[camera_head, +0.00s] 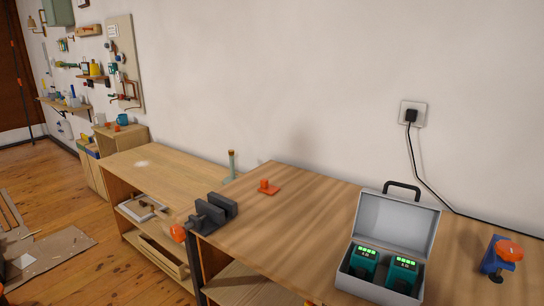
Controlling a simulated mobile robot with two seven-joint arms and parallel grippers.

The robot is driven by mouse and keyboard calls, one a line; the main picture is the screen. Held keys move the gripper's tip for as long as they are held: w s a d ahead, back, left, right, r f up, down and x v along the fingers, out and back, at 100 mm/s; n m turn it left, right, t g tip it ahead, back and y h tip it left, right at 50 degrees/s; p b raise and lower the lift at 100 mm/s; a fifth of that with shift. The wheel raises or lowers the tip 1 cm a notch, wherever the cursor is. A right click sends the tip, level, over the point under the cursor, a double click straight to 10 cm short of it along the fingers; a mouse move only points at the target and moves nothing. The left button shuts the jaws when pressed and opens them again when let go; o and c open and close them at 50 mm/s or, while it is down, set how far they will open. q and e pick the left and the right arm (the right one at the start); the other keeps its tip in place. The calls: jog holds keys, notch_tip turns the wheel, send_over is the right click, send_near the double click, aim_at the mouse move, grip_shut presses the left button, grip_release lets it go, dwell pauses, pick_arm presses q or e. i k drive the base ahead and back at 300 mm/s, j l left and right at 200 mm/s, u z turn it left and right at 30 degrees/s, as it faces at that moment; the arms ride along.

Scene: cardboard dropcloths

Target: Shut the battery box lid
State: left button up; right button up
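The battery box (361,289) is a light grey case on the right part of the wooden workbench. Its lid (397,224) stands open, tilted up at the back, with a dark handle (402,188) at the top edge. Two teal batteries with lit green displays sit inside, a left one (364,263) and a right one (402,273). The lid's inner face points toward me. Neither of my grippers shows in the head view.
A blue clamp with an orange knob (508,251) stands right of the box. A dark vise (213,213) sits at the bench's left edge, near a small orange object (265,187). The bench middle (290,230) is clear.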

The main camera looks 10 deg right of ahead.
aim_at(405, 226)
jog(key=z, duration=1.2)
